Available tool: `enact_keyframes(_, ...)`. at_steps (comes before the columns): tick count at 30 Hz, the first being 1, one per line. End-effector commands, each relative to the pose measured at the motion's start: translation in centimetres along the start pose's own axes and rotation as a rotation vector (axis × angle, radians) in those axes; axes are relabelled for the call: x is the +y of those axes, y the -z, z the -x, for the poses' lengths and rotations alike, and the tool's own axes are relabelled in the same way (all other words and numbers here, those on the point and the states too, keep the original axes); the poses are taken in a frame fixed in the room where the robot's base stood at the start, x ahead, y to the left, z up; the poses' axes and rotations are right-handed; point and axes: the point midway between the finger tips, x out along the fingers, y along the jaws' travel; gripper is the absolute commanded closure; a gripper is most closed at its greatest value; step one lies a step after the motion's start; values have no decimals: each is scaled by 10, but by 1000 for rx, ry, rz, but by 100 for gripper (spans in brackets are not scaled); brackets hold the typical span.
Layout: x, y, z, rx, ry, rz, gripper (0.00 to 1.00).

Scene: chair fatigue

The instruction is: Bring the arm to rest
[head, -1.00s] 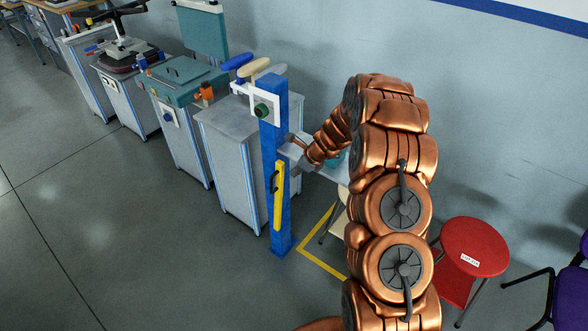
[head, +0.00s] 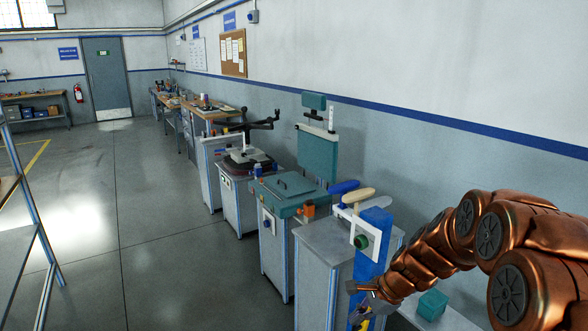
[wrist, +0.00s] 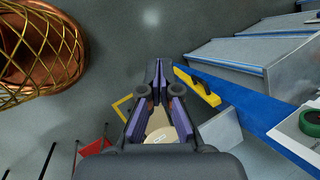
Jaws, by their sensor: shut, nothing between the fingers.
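My copper-coloured arm reaches in from the right in the head view. My gripper (head: 360,291) is close to the blue post (head: 375,257), and I cannot tell there whether it touches. In the wrist view my gripper (wrist: 157,72) has its purple-padded fingers together at the tips, with nothing between them. The blue post (wrist: 249,112) and its yellow handle (wrist: 200,87) are to the right of the fingers. A green knob (head: 361,241) sits on the post's white plate. It also shows in the wrist view (wrist: 311,121).
A grey cabinet (head: 318,278) and a teal-topped machine (head: 287,190) stand left of the post. A teal block (head: 432,304) lies below my arm. The floor at left is open.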

Motion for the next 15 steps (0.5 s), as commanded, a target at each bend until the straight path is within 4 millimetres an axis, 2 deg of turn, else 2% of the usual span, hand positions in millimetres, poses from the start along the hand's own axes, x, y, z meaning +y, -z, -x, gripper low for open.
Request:
enact_keyframes(1, 10, -12, 8, 2, -18, 65, 100)
enact_keyframes(6, 49, -45, 33, 6, -91, 284, 100)
enact_keyframes(15, 126, -82, 73, 20, -231, 644, 100)
